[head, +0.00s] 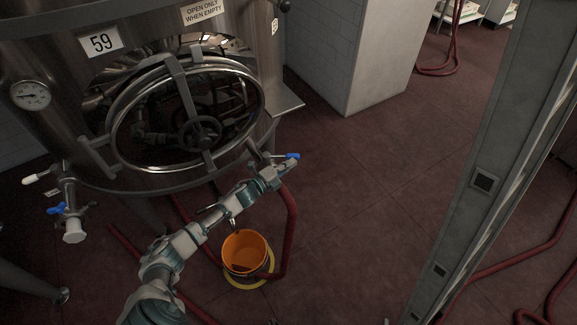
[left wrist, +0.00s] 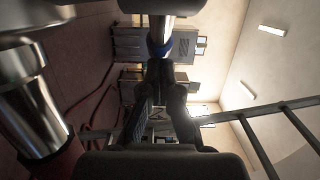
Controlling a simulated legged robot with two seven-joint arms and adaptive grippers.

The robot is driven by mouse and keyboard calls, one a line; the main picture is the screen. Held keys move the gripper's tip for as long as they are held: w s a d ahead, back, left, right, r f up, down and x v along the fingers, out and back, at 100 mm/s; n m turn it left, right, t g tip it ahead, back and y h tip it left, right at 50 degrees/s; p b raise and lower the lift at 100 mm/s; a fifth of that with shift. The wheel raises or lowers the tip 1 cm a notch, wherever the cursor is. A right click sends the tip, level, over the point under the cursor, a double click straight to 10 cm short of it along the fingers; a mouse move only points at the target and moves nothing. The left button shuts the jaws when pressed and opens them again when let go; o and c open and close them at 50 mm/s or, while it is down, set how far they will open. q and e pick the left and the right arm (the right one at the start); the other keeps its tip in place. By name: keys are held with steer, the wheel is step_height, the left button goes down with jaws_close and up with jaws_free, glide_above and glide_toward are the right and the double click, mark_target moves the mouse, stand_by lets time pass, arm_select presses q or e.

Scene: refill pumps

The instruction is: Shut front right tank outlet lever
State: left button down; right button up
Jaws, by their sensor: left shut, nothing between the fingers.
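The steel tank (head: 60,130) marked 59 fills the upper left of the head view. Its front right outlet lever (head: 292,156) is blue and shows at the tip of my left gripper (head: 280,171). In the left wrist view, the left gripper's dark fingers (left wrist: 163,78) are together, with nothing between them. A blue part of the lever (left wrist: 157,48) shows just past the fingertips, below a metal pipe piece (left wrist: 174,28). I cannot tell whether the fingers touch it. The outlet valve body is mostly hidden behind my left arm. My right gripper is not in view.
An orange bucket (head: 245,252) stands on the floor below my left arm. A red hose (head: 291,230) runs down beside it. A grey metal post (head: 500,140) stands at right; the floor between is clear.

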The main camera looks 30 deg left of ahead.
mark_target(291, 155)
arm_select(q)
steer(key=shift+w+a+f+n+t+y, duration=0.15)
steer(key=shift+w+a+n+y, duration=0.2)
steer(key=shift+w+y, duration=0.3)
steer(key=shift+w+a+r+n+t+y, duration=0.1)
steer(key=shift+w+n+t+y, duration=0.05)
steer(key=shift+w+n+y, duration=0.4)
steer(key=shift+w+a, duration=0.35)
steer(key=shift+w, duration=0.15)
steer(key=shift+w+a, duration=0.15)
steer(key=shift+w, duration=0.05)
steer(key=shift+w+a+b, duration=0.3)
steer(key=shift+w+b, duration=0.05)
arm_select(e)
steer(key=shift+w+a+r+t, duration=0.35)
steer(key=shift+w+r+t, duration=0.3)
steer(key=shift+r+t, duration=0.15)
